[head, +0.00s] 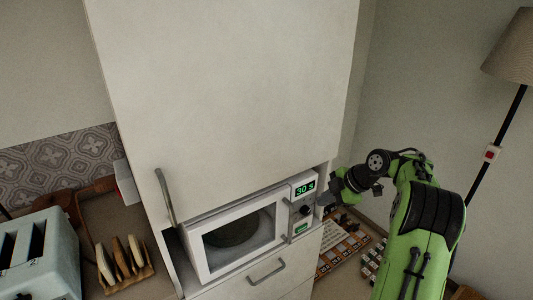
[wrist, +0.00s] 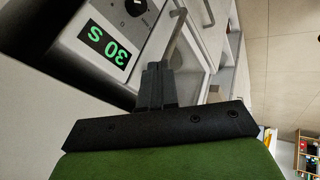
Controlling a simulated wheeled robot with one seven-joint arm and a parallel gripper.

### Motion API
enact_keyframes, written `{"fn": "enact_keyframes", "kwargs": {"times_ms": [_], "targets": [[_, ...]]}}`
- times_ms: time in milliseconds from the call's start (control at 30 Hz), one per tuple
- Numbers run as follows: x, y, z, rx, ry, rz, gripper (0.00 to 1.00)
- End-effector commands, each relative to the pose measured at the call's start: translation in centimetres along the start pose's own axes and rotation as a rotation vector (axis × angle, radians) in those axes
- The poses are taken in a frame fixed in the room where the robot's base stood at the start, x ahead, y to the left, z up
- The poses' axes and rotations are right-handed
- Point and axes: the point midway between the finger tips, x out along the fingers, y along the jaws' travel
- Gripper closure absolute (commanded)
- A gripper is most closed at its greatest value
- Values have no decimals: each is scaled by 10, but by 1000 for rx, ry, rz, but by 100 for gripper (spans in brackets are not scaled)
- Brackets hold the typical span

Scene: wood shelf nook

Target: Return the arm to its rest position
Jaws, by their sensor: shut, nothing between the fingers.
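My green and black arm reaches in from the right in the head view. My gripper (head: 325,199) is at the right edge of the microwave's control panel. In the wrist view my gripper (wrist: 154,72) is shut and empty, its fingers in front of the microwave door near the handle. The white microwave (head: 197,252) sits in a cabinet nook with its door closed. Its display (head: 305,189) reads "30 S" in green, and it also shows in the wrist view (wrist: 104,41). Whether the fingers touch the microwave I cannot tell.
A tall cabinet door (head: 225,90) is above the microwave and a drawer handle (head: 266,274) below. A toaster (head: 40,258) and a toast rack (head: 125,265) stand at the left. A floor lamp (head: 510,60) stands at the right, behind my arm.

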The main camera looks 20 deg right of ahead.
Motion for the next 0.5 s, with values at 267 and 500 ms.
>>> {"fn": "enact_keyframes", "kwargs": {"times_ms": [267,500], "targets": [[-19,-1,-86,183,-85,-28,100],[-66,-83,-216,636,-253,38,100]]}}
